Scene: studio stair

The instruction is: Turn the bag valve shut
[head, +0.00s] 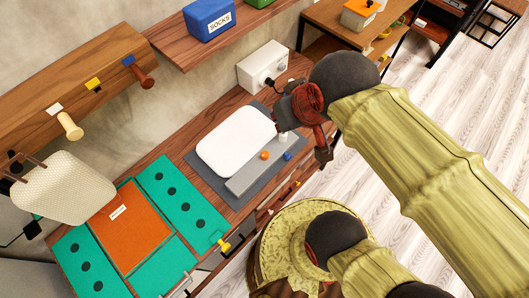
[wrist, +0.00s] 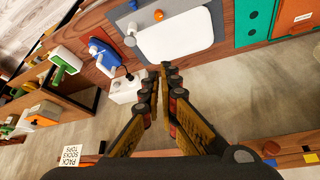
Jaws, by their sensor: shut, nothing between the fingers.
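A white, rounded, flat bag-like piece (head: 238,138) lies on a grey mat (head: 203,175) on the wooden bench. A grey strip (head: 250,175) lies along its near side, with an orange knob (head: 264,155), a blue knob (head: 287,155) and a small white cylinder (head: 282,136) close by. I cannot tell which of these is the valve. The wrist view shows the white piece (wrist: 185,35), the orange knob (wrist: 158,15) and the white cylinder (wrist: 131,36). My gripper (wrist: 161,72) is shut and empty, apart from these parts. In the head view my gripper (head: 324,154) is right of the mat.
A white box with a black knob (head: 262,66) stands at the back of the bench. Teal panels (head: 180,195) and an orange panel (head: 130,225) lie left of the mat. A blue socks bin (head: 209,19) sits on the shelf above. Pegs (head: 70,125) stick out from the wall board.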

